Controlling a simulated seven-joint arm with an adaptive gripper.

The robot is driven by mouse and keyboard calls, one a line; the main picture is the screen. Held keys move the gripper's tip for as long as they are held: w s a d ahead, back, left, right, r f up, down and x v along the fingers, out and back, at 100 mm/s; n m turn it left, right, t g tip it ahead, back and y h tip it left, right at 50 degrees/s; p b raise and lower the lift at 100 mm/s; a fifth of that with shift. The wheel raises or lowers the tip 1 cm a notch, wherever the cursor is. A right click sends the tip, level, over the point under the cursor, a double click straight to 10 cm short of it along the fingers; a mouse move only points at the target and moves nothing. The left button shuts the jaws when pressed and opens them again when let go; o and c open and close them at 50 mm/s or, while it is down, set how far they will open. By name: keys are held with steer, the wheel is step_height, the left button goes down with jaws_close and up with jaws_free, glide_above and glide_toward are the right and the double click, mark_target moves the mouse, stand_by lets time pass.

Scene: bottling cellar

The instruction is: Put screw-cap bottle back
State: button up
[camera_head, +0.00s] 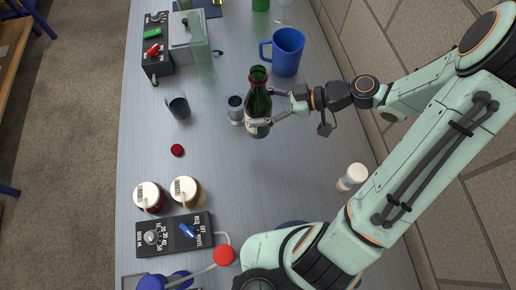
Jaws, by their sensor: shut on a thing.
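The dark green bottle (258,103) has a pale label low on its body and a reddish rim at its mouth. My gripper (262,121) reaches in from the right and is shut on the lower part of the bottle. The bottle looks roughly upright; I cannot tell whether its base touches the table. A round red screw cap (177,150) lies on the table (228,190), to the left of and nearer than the bottle.
A small grey cup (235,102) stands just left of the bottle. A blue jug (288,52) is behind it, and a dark glass (179,107) further left. Two lidded jars (148,196) and a black control box (174,235) stand in front. A white-capped container (351,177) is at right.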

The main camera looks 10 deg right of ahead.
step_height(320, 180, down, 13)
steer(key=shift+r, duration=0.1)
stand_by(0.5)
steer(key=o, duration=1.2)
